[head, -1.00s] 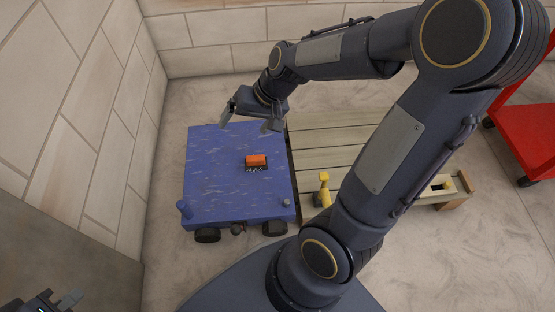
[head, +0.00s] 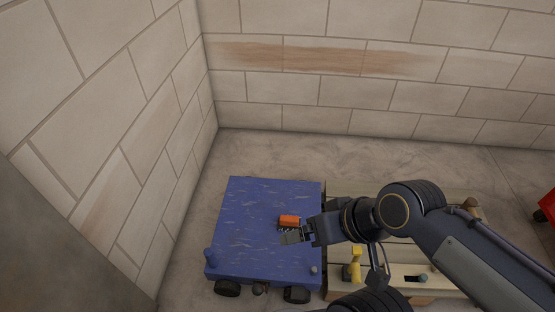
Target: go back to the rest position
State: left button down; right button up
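My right arm comes in from the lower right. Its gripper (head: 296,236) is over the right part of the blue cart top (head: 250,225), just in front of a small orange object (head: 289,220) there. I see the gripper from the side, and the gap between its fingers does not show clearly. I cannot tell whether it touches the cart or the orange object. My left gripper is outside the view.
A wooden bench (head: 345,190) stands against the cart's right side, with a yellow drill-like tool (head: 355,262) on it, partly hidden by my arm. A red piece of equipment (head: 547,212) is at the right edge. Block walls (head: 300,88) close off the left and back.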

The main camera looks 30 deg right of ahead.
notch_tip(320, 180, up, 34)
jog(key=p, duration=3.3)
jog(key=shift+o, duration=0.4)
